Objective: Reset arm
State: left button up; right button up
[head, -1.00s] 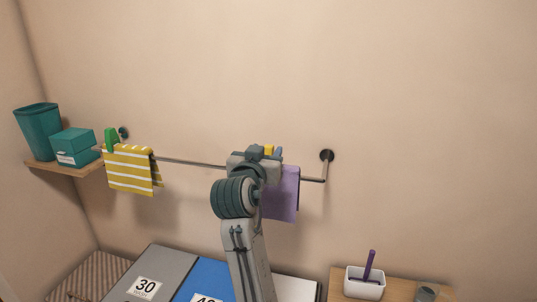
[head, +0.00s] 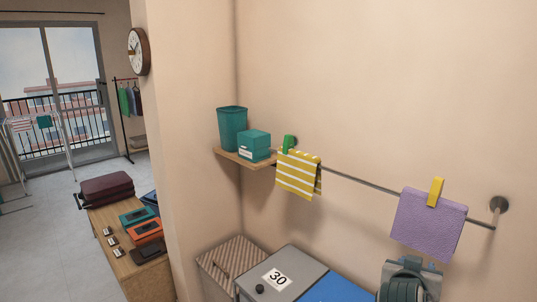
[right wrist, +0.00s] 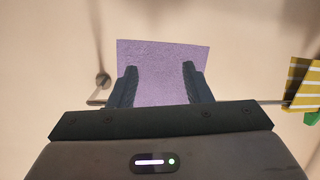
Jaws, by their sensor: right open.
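My right gripper (right wrist: 157,70) is open in the right wrist view, its two dark fingers spread apart. The purple cloth (right wrist: 160,60) shows beyond and between the fingers, and they do not grip it. In the head view the purple cloth (head: 428,224) hangs over the rail with a yellow clip (head: 435,192) on its top edge. Part of my right arm (head: 405,280) shows below the cloth at the bottom edge; its fingertips cannot be made out there. My left gripper is not in view.
A yellow striped towel (head: 298,174) with a green clip (head: 288,144) hangs on the left of the rail (head: 360,181). A shelf (head: 228,155) holds a teal bin (head: 232,128) and teal boxes (head: 254,145). A grey lid marked 30 (head: 300,284) lies below. A bench (head: 135,270) stands left.

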jog(key=s+a+f+n+g+y, duration=0.2)
jog(key=s+f+g+y, duration=0.1)
jog(key=s+f, duration=0.6)
jog(key=s+a+f+n+g+y, duration=0.25)
jog(key=s+f, duration=0.55)
jog(key=s, duration=0.4)
jog(key=s+a+f+n+g+y, duration=0.2)
jog(key=s+a+f+n+y, duration=0.1)
jog(key=s+f, duration=0.6)
jog(key=d+f+g+b, duration=0.1)
jog(key=d+f+b, duration=0.2)
jog(key=f, duration=2.8)
pick_arm(q)
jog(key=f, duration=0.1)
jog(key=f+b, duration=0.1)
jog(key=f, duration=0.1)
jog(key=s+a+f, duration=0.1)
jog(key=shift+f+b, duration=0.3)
jog(key=shift+b, duration=0.05)
pick_arm(e)
jog(key=s+d+f+m+g, duration=0.1)
jog(key=s+f, duration=1.8)
jog(key=f, duration=0.3)
jog(key=shift+s+d, duration=0.15)
jog(key=shift+d, duration=0.05)
jog(key=shift+g, duration=0.25)
